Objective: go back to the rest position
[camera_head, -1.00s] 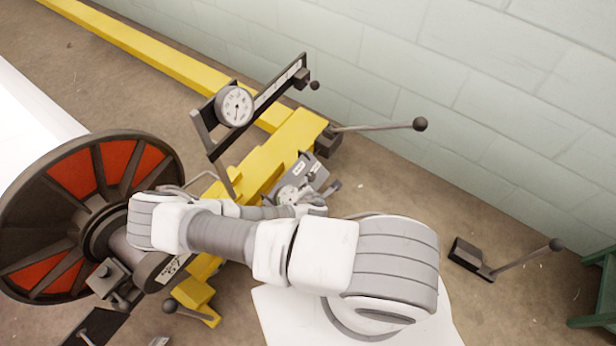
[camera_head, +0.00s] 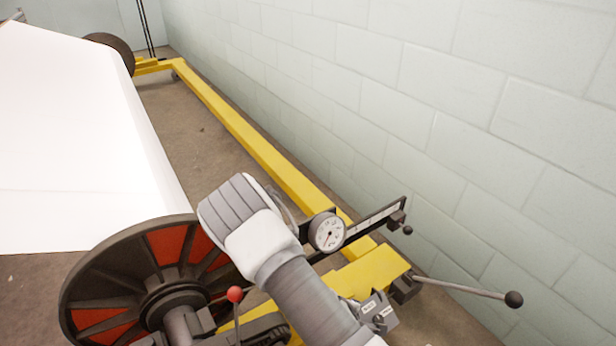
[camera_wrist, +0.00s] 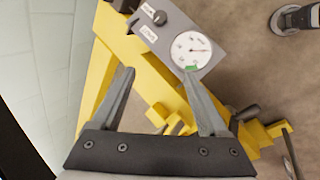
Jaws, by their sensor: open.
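My gripper (camera_wrist: 163,102) shows in the wrist view with its two fingers spread apart and nothing between them. Beyond the fingers are the yellow frame (camera_wrist: 112,55) and a grey box with a round dial (camera_wrist: 191,50). In the head view my arm reaches up from the bottom, and its grey and white wrist end stands in front of the beam's end flange. The gripper itself is not clear in the head view.
A roll of white sheet (camera_head: 85,130) ends in a dark flange with red panels (camera_head: 105,318). A yellow frame (camera_head: 240,130) runs along a pale block wall (camera_head: 400,90). A gauge (camera_head: 327,232), a black-knobbed lever (camera_head: 470,290) and a red-knobbed lever (camera_head: 235,295) stand close to my arm.

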